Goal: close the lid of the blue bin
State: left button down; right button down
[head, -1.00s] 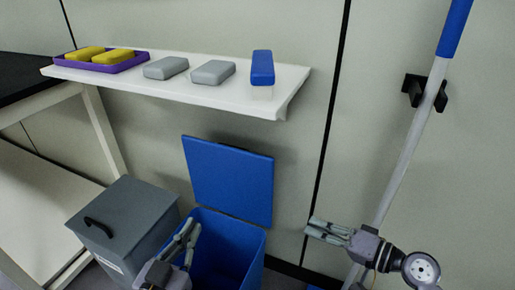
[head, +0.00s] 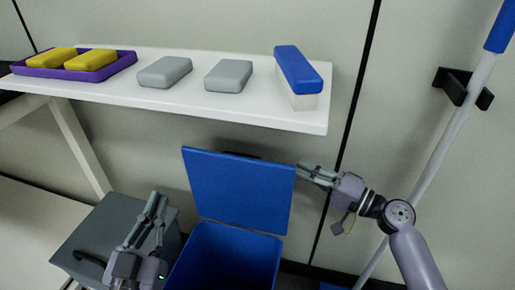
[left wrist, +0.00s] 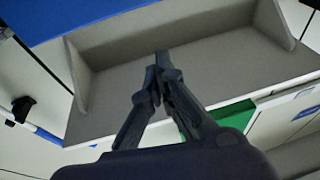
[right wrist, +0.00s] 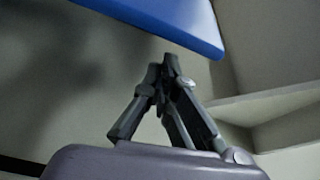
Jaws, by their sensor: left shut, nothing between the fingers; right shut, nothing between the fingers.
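The blue bin (head: 225,258) stands below the shelf, and its blue lid (head: 240,190) stands open, raised at the back toward the wall. My right gripper (head: 304,170) is shut, with its fingertips at the upper right edge of the lid; I cannot tell whether they touch. In the right wrist view a blue panel, seemingly the lid (right wrist: 165,18), lies above the shut fingers (right wrist: 168,68). My left gripper (head: 157,200) is shut and empty, in front of the grey bin and left of the blue bin. Its fingers also show shut in the left wrist view (left wrist: 160,62).
A grey bin (head: 100,225) with a black handle stands left of the blue bin. The white shelf (head: 190,105) above holds a purple tray (head: 125,60) of yellow blocks, grey blocks (head: 165,72) and a blue-topped block (head: 298,68). A blue-handled pole (head: 450,130) hangs at the right.

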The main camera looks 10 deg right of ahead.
pick_arm(q)
jog(key=shift+s+r+t, duration=0.2)
jog(key=shift+r+t, duration=0.2)
jog(key=shift+r, duration=0.3)
pick_arm(e)
jog(key=shift+x, duration=5)
